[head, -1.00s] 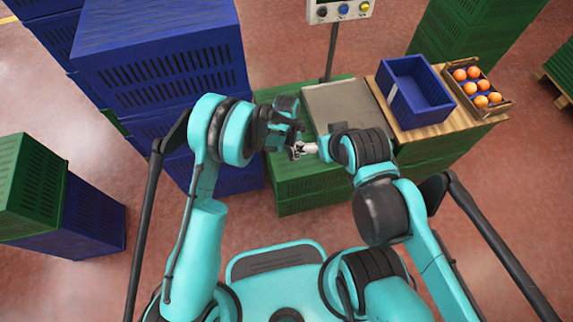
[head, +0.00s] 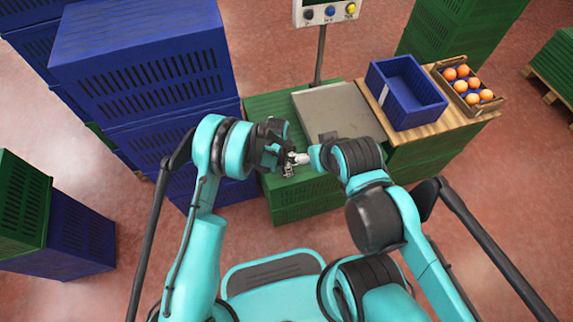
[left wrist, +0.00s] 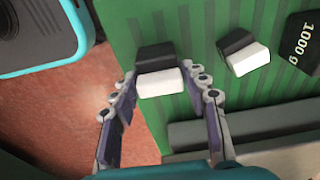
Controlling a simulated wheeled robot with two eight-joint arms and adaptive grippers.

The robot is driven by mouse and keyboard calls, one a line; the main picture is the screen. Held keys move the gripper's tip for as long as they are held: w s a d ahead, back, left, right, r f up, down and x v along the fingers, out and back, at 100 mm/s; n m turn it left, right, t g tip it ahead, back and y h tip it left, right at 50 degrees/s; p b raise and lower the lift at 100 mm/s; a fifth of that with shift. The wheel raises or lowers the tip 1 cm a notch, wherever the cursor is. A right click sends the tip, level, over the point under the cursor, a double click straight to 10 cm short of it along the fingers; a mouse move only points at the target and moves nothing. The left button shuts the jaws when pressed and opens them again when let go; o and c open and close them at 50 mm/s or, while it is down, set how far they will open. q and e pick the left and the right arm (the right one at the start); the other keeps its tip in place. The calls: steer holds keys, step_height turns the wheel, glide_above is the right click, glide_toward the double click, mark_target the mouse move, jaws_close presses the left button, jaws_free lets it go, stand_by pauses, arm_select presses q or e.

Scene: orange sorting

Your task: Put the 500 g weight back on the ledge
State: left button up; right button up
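In the left wrist view, a black weight with a white face (left wrist: 160,82) sits between the fingertips of my left gripper (left wrist: 160,76). In the head view, my left gripper (head: 287,165) is over the front of the green crates (head: 306,193). My right gripper is not clearly visible, hidden around its arm's end.
A similar black-and-white weight (left wrist: 245,52) and a black 1000 g weight (left wrist: 302,42) stand on the ledge. A grey scale (head: 340,108) stands behind the grippers. Right of it are a blue crate (head: 406,103) and an orange box (head: 494,102). Tall blue crates (head: 145,75) rise at left.

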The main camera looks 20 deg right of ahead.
mark_target(283, 168)
arm_select(q)
steer(key=shift+o, duration=0.6)
step_height(283, 168, up, 12)
steer(key=a+p, duration=0.1)
steer(key=p, duration=0.3)
steer(key=shift+a+r, duration=0.15)
steer(key=shift+a, duration=0.05)
steer(key=s+a+r+n+t, duration=0.15)
steer(key=a+r+n, duration=0.25)
steer(key=a+r, duration=0.5)
steer(key=a+r+n+t, duration=0.2)
steer(key=a+r+n, duration=0.2)
steer(key=a+r, duration=0.55)
steer(key=s+a+r+n+t, duration=0.2)
steer(key=s+a+r+n, duration=0.2)
steer(key=s+a, duration=0.2)
steer(key=s+a+r+n+t+y, duration=0.1)
steer(key=s+a+r+n, duration=0.3)
steer(key=s+a, duration=0.3)
steer(key=shift+s+r+n+t, duration=0.35)
steer(key=shift+s+n, duration=0.45)
steer(key=shift+s, duration=0.45)
